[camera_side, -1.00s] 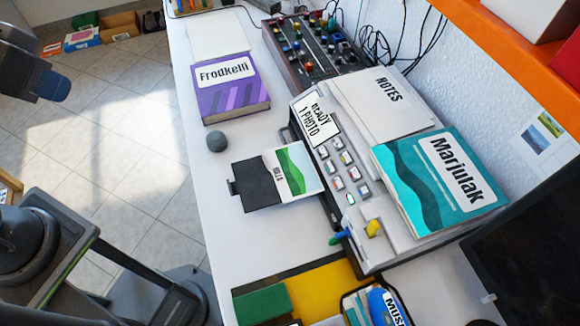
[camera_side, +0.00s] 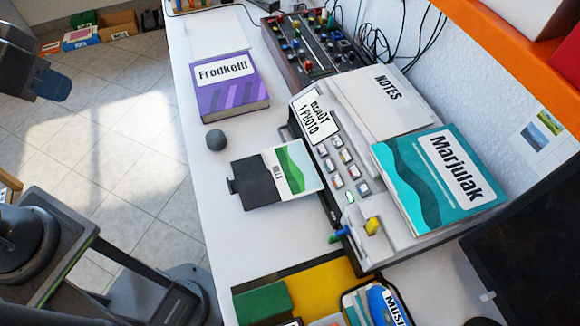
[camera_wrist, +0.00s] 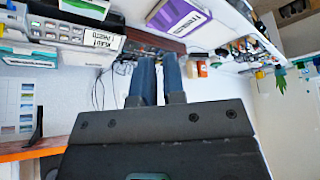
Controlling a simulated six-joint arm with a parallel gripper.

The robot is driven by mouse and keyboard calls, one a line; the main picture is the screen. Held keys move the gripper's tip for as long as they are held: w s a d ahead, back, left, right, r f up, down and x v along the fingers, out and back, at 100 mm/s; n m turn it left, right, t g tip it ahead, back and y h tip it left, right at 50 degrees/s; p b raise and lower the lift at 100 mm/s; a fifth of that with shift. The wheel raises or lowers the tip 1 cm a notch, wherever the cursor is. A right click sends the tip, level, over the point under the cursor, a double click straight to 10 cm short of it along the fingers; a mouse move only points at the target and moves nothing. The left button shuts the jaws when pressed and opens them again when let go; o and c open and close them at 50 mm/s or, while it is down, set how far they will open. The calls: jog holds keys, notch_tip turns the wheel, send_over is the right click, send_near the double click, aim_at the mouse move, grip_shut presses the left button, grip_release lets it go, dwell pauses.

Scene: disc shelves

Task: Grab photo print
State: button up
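The photo print (camera_side: 291,169), white with green hill shapes, lies on the dark output tray (camera_side: 254,181) of a white photo printer (camera_side: 392,232). The printer's label (camera_side: 314,118) reads "READY 1 PHOTO". My gripper (camera_side: 57,87) is at the upper left in the side view, over the floor and far from the print. In the wrist view my gripper (camera_wrist: 157,62) shows two blue fingers with a narrow gap and nothing between them. The printer label (camera_wrist: 100,38) shows there at upper left; I cannot clearly make out the print.
A purple book (camera_side: 232,87) and a grey ball (camera_side: 216,140) lie left of the printer. A teal book (camera_side: 437,182) and NOTES sheets (camera_side: 385,101) lie on it. A mixer (camera_side: 312,45) stands behind, and a green block (camera_side: 263,304) in front. Bare table lies left of the tray.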

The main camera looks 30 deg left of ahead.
jog(key=n+g+h, duration=0.2)
jog(key=n+g, duration=0.1)
jog(key=n, duration=0.6)
send_over(265, 160)
jog(key=s+a, duration=0.1)
jog(key=s, duration=0.1)
notch_tip(265, 160, down, 26)
jog(key=shift+w+r, duration=0.1)
jog(key=shift+x, duration=3.05)
jog(key=shift+w+a, duration=0.1)
jog(key=shift+a, duration=0.05)
jog(key=shift+r, duration=0.1)
grip_shut()
